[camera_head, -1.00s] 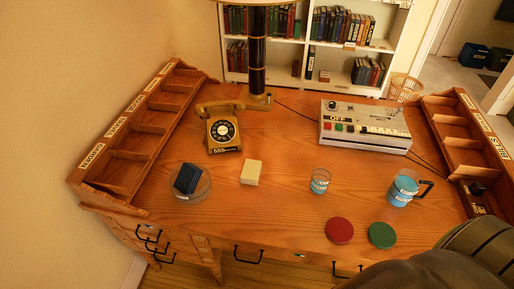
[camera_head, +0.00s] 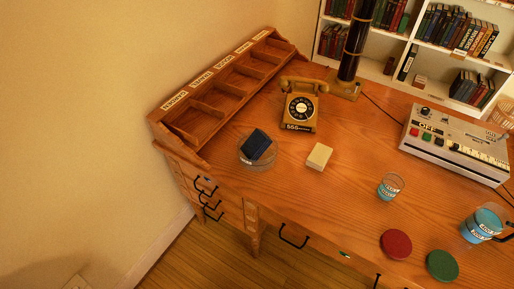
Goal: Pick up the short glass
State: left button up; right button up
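The short glass (camera_head: 390,186) stands upright on the wooden desk, right of the middle, with blue contents or a blue band and white marks. A larger blue measuring jug (camera_head: 482,224) with a dark handle stands to its right, near the picture's right edge. Neither of my grippers shows in this view.
A red disc (camera_head: 396,244) and a green disc (camera_head: 442,265) lie near the desk's front edge. A cream block (camera_head: 319,156), a glass dish (camera_head: 246,160) with a dark blue block (camera_head: 257,144), a telephone (camera_head: 299,106) and a control box (camera_head: 452,143) stand on the desk (camera_head: 345,210).

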aim_at(393, 183)
jog(key=z, duration=1.4)
